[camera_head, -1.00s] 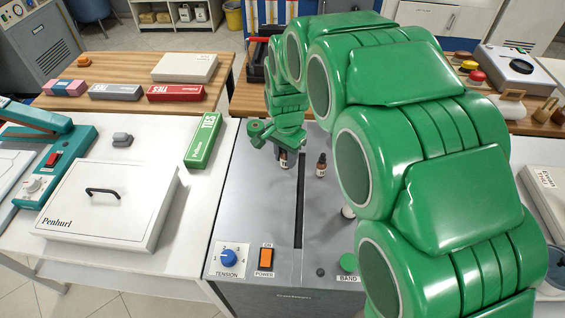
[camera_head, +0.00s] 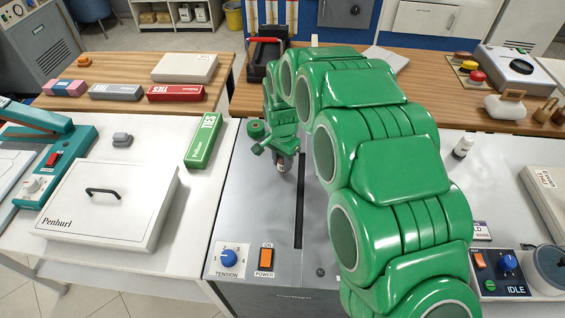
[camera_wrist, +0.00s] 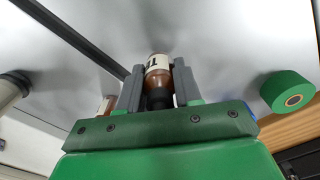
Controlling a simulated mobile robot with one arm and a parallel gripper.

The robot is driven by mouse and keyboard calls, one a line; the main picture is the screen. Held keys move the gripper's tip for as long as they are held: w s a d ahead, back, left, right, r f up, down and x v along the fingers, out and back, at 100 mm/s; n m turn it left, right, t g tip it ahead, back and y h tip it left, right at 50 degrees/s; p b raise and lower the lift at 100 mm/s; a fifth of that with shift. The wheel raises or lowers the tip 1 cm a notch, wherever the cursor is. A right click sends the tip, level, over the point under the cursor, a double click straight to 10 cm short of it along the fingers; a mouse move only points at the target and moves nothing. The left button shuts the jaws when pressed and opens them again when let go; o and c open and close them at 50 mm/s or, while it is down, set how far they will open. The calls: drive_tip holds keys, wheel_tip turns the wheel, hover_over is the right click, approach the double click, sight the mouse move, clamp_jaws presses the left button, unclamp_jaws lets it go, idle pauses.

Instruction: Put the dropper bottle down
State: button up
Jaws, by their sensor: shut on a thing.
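The dropper bottle (camera_head: 281,167) is brown with a white label. It is between my gripper's fingers over the grey machine top (camera_head: 245,205), left of the dark slot (camera_head: 300,190). In the wrist view the bottle (camera_wrist: 157,66) sits between both dark fingers of my gripper (camera_wrist: 158,85), its dark end towards the palm. My gripper (camera_head: 281,157) is shut on it. I cannot tell whether the bottle's base touches the machine top.
A green tie box (camera_head: 203,141) and a white press lid (camera_head: 108,205) lie on the left. The orange power switch (camera_head: 265,259) and tension knob (camera_head: 228,257) are at the machine's front. A green knob (camera_wrist: 287,92) shows in the wrist view.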

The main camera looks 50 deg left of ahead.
drive_tip(key=shift+f, duration=0.55)
drive_tip(key=shift+f, duration=0.1)
drive_tip(key=o, duration=1)
drive_tip(key=shift+o, duration=0.2)
wheel_tip(320, 180, up, 12)
